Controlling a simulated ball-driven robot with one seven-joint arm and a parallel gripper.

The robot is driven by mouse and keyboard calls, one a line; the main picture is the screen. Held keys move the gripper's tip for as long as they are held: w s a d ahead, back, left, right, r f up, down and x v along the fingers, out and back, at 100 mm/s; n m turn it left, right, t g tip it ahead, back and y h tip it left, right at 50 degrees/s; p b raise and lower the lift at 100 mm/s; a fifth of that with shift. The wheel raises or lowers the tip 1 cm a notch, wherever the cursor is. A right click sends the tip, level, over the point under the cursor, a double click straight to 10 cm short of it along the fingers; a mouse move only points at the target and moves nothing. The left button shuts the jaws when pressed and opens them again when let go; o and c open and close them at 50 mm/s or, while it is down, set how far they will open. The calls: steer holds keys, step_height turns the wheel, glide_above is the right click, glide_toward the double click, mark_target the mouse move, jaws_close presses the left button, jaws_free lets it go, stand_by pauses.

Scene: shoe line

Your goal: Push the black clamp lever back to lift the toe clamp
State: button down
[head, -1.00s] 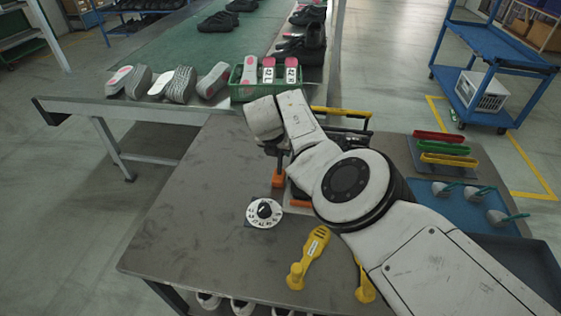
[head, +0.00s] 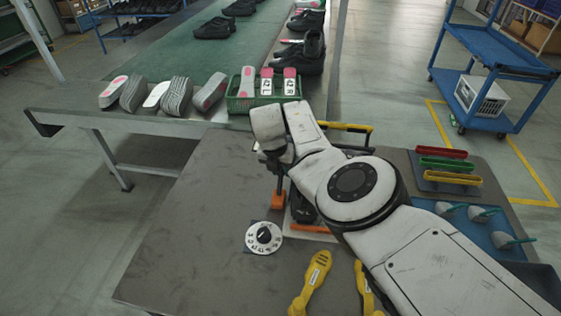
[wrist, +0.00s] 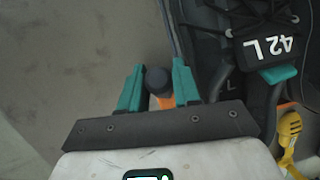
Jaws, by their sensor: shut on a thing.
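The black clamp lever (head: 279,182) rises from an orange base (head: 278,201) at the left side of the shoe fixture. My gripper (head: 274,160) is at the lever's upper end, partly hidden by my arm in the head view. In the wrist view, the teal fingers of my gripper (wrist: 158,84) are shut on the lever's round black knob (wrist: 157,77), with orange showing just below it. A black laced shoe (wrist: 232,50) with a "42 L" tag (wrist: 268,47) lies right of the fingers. I cannot clearly make out the toe clamp.
A white numbered dial (head: 264,238) and yellow tools (head: 312,283) lie in front of the fixture. A yellow-topped bar (head: 345,127) stands behind my arm. A green crate (head: 240,105) sits on the conveyor edge. The table's left part is clear.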

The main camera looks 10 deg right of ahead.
steer(key=shift+d+f, duration=0.1)
steer(key=shift+d, duration=0.15)
steer(key=c, duration=1.2)
jaws_free()
steer(key=shift+w, duration=0.1)
steer(key=shift+o, duration=0.2)
steer(key=shift+a, duration=0.1)
steer(key=shift+a+r+p, duration=0.1)
steer(key=shift+r+p, duration=0.35)
steer(key=p+v, duration=1)
steer(key=p, duration=0.1)
